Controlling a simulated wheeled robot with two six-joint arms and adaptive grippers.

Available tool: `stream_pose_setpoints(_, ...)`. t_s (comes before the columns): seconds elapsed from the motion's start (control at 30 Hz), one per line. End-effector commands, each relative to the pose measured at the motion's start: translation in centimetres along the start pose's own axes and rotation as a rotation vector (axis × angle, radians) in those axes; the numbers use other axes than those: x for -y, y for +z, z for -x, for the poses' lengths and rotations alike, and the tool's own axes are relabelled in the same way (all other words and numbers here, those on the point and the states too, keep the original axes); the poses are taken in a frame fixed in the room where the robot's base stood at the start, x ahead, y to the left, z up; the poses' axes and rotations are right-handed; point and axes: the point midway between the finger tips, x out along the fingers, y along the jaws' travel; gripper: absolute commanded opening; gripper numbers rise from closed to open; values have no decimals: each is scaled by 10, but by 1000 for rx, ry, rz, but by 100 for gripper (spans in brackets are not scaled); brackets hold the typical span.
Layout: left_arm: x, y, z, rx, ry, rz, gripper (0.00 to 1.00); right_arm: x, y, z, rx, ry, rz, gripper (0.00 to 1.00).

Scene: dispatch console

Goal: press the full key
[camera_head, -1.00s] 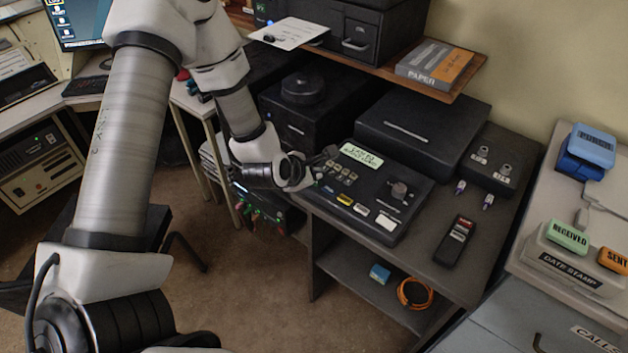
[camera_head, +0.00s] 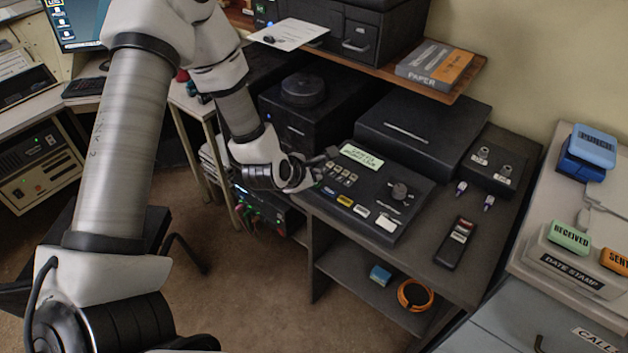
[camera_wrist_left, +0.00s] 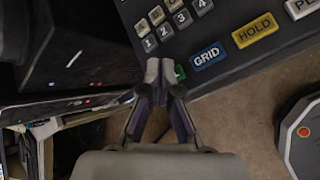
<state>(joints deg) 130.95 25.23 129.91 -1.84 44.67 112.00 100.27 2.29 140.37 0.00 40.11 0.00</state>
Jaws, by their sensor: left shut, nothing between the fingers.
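The dark console (camera_head: 415,205) on the desk carries a number keypad (camera_head: 340,174) and a front row of coloured keys. In the left wrist view the row shows a blue GRID key (camera_wrist_left: 208,56), a yellow HOLD key (camera_wrist_left: 254,30) and a white key (camera_wrist_left: 302,6) cut off by the frame. A green key (camera_wrist_left: 180,72) beside GRID is mostly hidden by my fingers. No label reading FULL is legible. My left gripper (camera_head: 327,155) is shut and empty at the console's left end; in the wrist view its fingertips (camera_wrist_left: 160,72) overlap the console edge. Contact cannot be told.
A wooden shelf (camera_head: 467,75) overhangs behind, with a paper box (camera_head: 435,65). Open floor lies in front.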

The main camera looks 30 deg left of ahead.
Motion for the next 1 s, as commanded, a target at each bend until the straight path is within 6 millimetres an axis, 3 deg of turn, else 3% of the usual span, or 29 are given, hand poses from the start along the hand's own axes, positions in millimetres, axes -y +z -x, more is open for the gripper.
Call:
stream_pose_setpoints(0.5, -7, 7, 9, 1, 1, 0, 0, 0, 0, 8, 0, 0, 0, 0)
stream_pose_setpoints(1.0, -31, 31, 42, 1, 0, 0, 0, 0, 0, 41, 0, 0, 0, 0)
